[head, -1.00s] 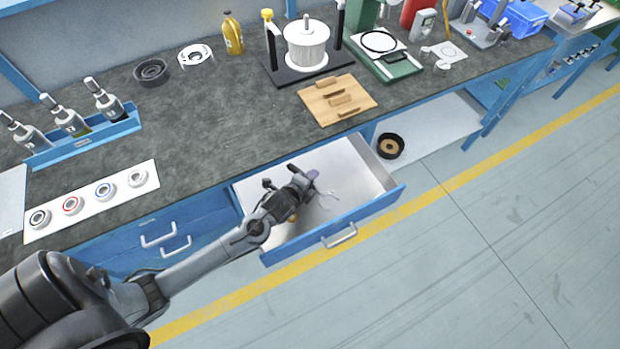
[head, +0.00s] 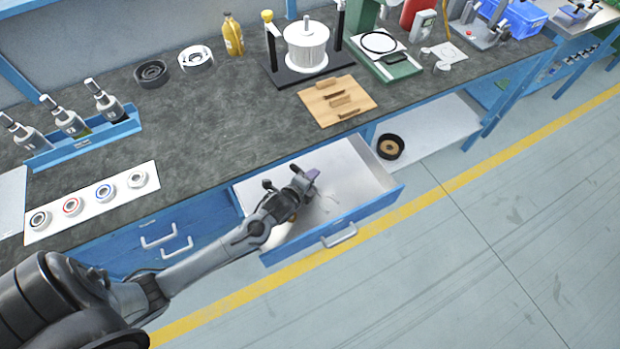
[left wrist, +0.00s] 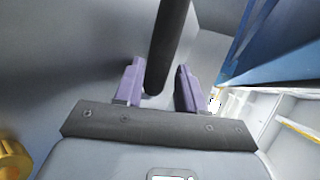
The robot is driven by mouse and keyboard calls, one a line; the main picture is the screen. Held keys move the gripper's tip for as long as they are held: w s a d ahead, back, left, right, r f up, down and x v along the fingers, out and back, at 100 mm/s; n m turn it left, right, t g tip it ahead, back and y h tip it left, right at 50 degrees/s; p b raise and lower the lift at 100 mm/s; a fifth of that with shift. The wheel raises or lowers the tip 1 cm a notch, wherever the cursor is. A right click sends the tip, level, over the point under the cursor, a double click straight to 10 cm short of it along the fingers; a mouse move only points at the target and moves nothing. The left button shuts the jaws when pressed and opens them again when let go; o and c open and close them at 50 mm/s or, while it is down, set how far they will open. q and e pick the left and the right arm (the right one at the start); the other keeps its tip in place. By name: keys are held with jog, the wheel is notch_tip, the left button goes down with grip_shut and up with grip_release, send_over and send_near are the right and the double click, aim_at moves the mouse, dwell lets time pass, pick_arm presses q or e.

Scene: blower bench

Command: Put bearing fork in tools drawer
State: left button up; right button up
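The tools drawer (head: 352,160) is pulled out below the bench, its white floor showing. My left gripper (head: 312,176) reaches into it from the left. In the left wrist view my left gripper (left wrist: 155,92) has its two purple fingers apart. A dark bar, apparently the bearing fork's handle (left wrist: 169,45), lies between them, closer to the left finger, with a gap to the right finger. In the head view the thin pale prongs of the bearing fork (head: 328,207) show low in the drawer; my gripper hides the rest. My right gripper is not in view.
A yellow thing (left wrist: 12,158) shows at the lower left of the wrist view. The drawer's blue front (head: 300,244) stands close by. On the bench are a wooden board (head: 325,112) and a white spool (head: 306,50). A dark ring (head: 390,146) lies on the lower shelf.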

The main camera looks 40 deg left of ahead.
pick_arm(q)
jog(key=shift+s+f, duration=0.25)
jog(key=shift+f, duration=0.25)
jog(key=shift+w+d+r, duration=0.15)
jog(key=shift+d+r, duration=0.05)
jog(key=shift+r, duration=0.35)
jog(key=p+v, duration=0.4)
jog(key=v, duration=0.8)
jog(key=shift+r, duration=0.35)
jog(key=shift+a, duration=0.1)
